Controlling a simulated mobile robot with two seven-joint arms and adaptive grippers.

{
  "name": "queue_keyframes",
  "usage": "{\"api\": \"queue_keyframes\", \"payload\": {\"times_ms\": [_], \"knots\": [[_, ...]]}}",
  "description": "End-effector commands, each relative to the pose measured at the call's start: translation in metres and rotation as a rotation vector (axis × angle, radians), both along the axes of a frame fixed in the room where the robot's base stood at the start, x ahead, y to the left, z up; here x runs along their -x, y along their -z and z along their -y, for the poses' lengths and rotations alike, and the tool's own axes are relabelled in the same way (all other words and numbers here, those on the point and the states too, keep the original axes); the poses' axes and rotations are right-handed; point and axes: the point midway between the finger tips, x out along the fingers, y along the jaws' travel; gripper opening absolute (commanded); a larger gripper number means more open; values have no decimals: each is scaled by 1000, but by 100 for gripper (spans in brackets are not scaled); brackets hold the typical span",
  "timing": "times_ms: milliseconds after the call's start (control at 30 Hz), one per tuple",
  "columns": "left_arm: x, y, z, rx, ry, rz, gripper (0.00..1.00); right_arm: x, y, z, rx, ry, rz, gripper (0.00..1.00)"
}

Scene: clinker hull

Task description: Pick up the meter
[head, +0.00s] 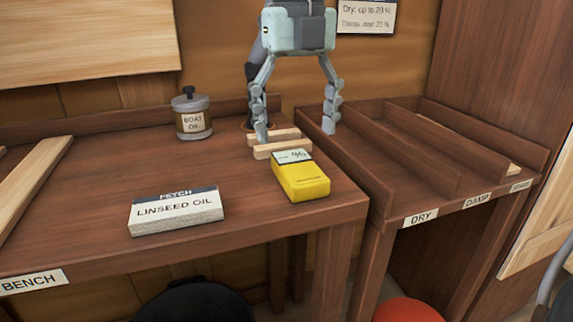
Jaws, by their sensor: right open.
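The meter (301,181) is a yellow block with a pale display marked "%" at its far end. It lies on the bench (100,180) near the right edge. My right gripper (296,130) hangs above the back right of the bench, beyond the meter and apart from it. Its two fingers point down, spread wide, with nothing between them that I can see it holding. My left gripper is not in view.
Two short wooden strips (283,148) lie just behind the meter. A "LINSEED OIL" card stack (176,211) and a "BOAT OIL" jar (192,114) stand to the left. A rack (440,150) labelled DRY and DAMP adjoins on the right. A long plank (30,185) lies at far left.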

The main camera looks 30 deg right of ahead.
Motion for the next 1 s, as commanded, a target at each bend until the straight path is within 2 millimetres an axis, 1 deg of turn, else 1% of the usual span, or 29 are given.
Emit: {"api": "queue_keyframes", "payload": {"times_ms": [33,167,433,567,767,867,1000], "knots": [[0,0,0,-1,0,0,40,1,8,0,-2,-1,-4,78],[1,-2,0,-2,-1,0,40,1,22,1,-3,0,-3,78],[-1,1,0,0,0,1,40,3,60,7,-2,0,-3,78],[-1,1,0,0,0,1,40,2,67,7,-2,1,1,78],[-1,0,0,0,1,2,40,2,68,7,-1,2,2,78],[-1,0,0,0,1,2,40,2,68,7,-2,2,1,66],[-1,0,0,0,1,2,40,2,68,7,-1,2,1,49]]}}
